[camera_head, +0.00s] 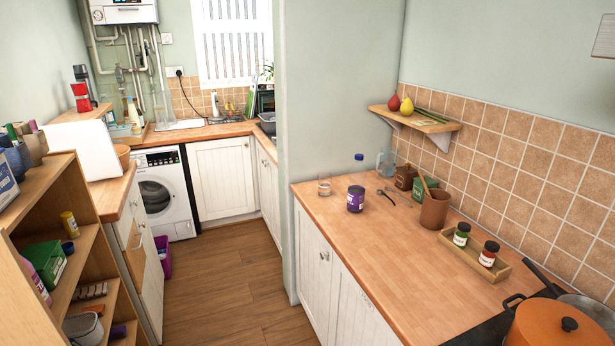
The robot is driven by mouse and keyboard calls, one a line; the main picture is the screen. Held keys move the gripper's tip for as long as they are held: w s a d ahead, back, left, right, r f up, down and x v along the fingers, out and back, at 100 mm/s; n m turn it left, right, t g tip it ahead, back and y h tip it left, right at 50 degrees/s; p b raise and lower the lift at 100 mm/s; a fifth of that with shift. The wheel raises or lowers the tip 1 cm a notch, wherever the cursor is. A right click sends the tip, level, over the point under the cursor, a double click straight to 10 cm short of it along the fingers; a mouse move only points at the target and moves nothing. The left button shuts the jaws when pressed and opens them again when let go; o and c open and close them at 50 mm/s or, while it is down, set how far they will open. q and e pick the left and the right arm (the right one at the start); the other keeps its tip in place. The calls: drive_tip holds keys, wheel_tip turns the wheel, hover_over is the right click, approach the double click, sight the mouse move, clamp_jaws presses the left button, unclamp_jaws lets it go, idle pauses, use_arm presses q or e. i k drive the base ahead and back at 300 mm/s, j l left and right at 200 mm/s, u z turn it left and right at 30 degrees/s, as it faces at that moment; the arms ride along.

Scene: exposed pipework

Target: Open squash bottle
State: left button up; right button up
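No bottle can be named as the squash bottle with certainty. A small dark purple container (355,199) with a pale label stands upright on the right wooden counter. A blue cap-like piece (358,157) shows just behind and above it; I cannot tell whether the two belong together. A clear glass (324,187) stands to the left of the container, and a clear jug (386,163) stands behind it to the right. Neither of my grippers is in view.
The wooden counter (375,270) has clear room at its front. A tray (474,255) with two jars, a brown pot (435,208) and an orange pan (556,325) stand along the right. A shelf unit (35,190) stands left; the floor (215,285) between is clear.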

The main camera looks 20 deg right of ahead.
sight(357, 172)
drive_tip(key=i+j+z, duration=0.15)
drive_tip(key=i+z, duration=0.35)
drive_tip(key=i+j+z, duration=0.5)
drive_tip(key=i, duration=0.15)
drive_tip(key=i+j+z, duration=0.5)
